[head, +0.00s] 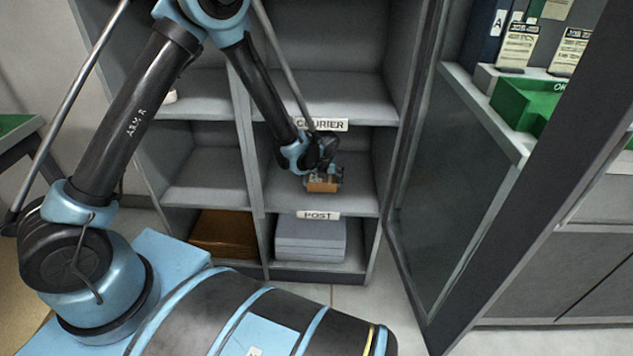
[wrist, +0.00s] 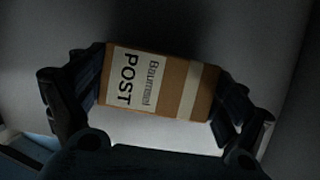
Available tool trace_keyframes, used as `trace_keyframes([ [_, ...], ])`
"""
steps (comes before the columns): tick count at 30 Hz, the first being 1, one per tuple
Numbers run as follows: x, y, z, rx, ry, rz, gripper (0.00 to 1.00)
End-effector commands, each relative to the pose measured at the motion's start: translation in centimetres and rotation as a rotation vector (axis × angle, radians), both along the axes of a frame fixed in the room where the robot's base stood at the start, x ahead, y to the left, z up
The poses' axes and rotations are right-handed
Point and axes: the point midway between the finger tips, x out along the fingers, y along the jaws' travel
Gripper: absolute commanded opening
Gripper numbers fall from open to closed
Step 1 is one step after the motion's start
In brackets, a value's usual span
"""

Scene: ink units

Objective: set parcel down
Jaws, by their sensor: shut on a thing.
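The parcel (head: 322,185) is a small brown box in my gripper (head: 325,170), inside the right-hand column of the grey shelf unit. It is in the compartment between the COURIER label (head: 320,124) and the POST label (head: 318,215). In the wrist view the parcel (wrist: 157,82) shows a white label reading "Baumgel" or similar and "POST", plus a pale tape strip. My gripper's fingers (wrist: 157,90) are shut on its two ends. The parcel looks slightly tilted in the wrist view. I cannot tell whether its underside touches the shelf board.
Grey stacked boxes (head: 310,238) fill much of the compartment below the POST label. A brown box (head: 224,232) lies in the bottom left compartment. A glass door (head: 455,190) stands open at right, with a green box (head: 525,105) on the shelf beyond.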

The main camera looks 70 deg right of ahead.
Motion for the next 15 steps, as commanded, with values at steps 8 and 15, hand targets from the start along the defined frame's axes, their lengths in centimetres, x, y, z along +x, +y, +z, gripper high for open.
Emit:
trace_keyframes([
  [8, -1.04, 0.13, -0.85, 0.000, 0.000, -0.016, 0.61],
  [15, -1.08, 0.13, -1.17, 0.000, 0.000, -0.016, 0.96],
])
